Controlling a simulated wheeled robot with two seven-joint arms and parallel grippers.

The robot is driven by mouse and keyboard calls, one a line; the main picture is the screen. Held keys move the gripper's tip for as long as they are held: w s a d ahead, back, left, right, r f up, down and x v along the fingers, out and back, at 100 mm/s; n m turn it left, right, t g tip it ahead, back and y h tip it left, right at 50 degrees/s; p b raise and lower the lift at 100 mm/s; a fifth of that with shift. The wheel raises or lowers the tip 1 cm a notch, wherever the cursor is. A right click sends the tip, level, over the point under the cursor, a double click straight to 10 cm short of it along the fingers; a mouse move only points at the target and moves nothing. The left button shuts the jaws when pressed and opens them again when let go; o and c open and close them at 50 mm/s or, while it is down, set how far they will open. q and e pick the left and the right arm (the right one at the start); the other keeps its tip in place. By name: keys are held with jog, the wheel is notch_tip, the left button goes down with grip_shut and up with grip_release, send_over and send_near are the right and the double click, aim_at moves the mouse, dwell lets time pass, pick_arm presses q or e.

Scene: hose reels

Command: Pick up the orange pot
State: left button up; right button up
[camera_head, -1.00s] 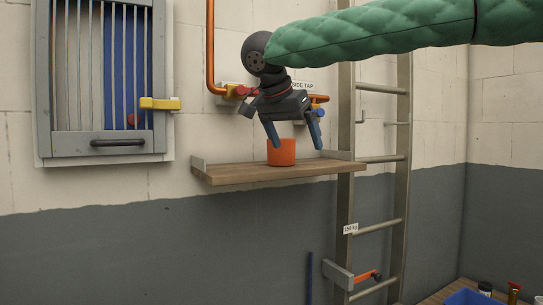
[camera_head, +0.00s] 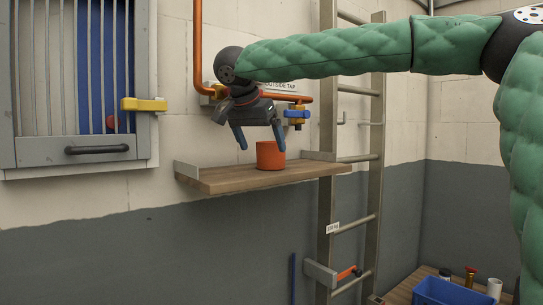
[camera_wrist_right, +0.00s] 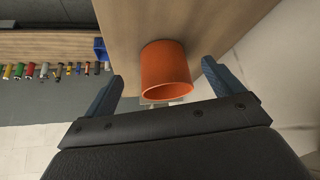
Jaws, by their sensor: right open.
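The orange pot (camera_head: 270,156) stands upright on a wooden wall shelf (camera_head: 225,180). My right gripper (camera_head: 262,148) is above the pot with its two blue fingers apart and pointing down; it is open and empty. In the right wrist view the pot (camera_wrist_right: 165,68) lies between and a little beyond the open fingers (camera_wrist_right: 160,85), apart from both. Its open rim faces the camera. My left gripper is not in view.
Orange pipework with a blue-handled tap (camera_head: 297,114) runs on the wall just behind my right gripper. A metal ladder (camera_head: 328,200) stands right of the shelf. A barred cabinet (camera_head: 70,150) with a yellow latch (camera_head: 144,104) hangs left. A blue crate (camera_head: 440,292) sits low at right.

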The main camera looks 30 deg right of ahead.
jog(key=shift+w, duration=0.4)
jog(key=shift+w+d, duration=0.1)
jog(key=shift+d, duration=0.15)
jog(key=d, duration=0.1)
jog(key=d+p, duration=0.1)
jog(key=shift+w+d+r, duration=0.2)
jog(key=shift+w+d, duration=0.1)
jog(key=x, duration=0.2)
jog(key=shift+w+d+f, duration=0.15)
jog(key=shift+d+f, duration=0.05)
jog(key=shift+d, duration=0.15)
jog(key=shift+w+d+f, duration=0.15)
jog(key=shift+w+f, duration=0.15)
jog(key=shift+f, duration=0.15)
jog(key=shift+s, duration=0.15)
jog(key=shift+c, duration=0.4)
jog(key=c, duration=1)
